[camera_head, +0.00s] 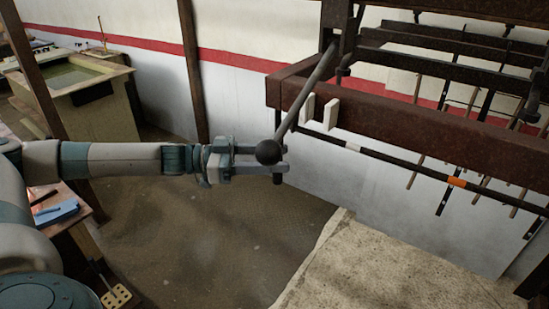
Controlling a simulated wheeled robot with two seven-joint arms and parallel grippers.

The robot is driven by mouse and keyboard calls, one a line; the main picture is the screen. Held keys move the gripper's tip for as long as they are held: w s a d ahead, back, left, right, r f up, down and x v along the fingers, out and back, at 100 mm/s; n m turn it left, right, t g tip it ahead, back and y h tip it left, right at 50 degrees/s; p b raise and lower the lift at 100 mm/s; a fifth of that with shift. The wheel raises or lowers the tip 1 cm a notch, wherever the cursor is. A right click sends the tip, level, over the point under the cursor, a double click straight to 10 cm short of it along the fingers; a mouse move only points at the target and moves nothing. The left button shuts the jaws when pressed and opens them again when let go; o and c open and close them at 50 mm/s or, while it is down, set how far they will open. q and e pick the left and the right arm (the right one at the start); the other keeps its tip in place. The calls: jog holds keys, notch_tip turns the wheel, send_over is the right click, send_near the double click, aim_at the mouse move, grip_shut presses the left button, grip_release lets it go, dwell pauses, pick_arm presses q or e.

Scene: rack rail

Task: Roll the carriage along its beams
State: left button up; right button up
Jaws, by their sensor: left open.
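A rack of dark reddish-brown beams (440,142) fills the upper right. A dark bracket (336,17), which seems part of the carriage, stands over the left end of the beams. A grey lever (310,85) slants down from it to the lower left and ends in a dark round knob (268,152). My left gripper (279,160) reaches in from the left and is open, its fingers at the knob. I cannot tell whether they touch it. My right gripper is not in view.
Two pale blocks (331,114) sit on the front beam. Below it runs a thin black rod with an orange band (456,182). A wooden post (191,70) stands left of the rack, and a tub (75,80) further left. The floor below the gripper is clear.

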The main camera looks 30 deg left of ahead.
pick_arm(q)
jog(key=shift+w+d, duration=0.15)
jog(key=shift+d, duration=0.15)
grip_shut()
dwell(0.3)
dwell(1.0)
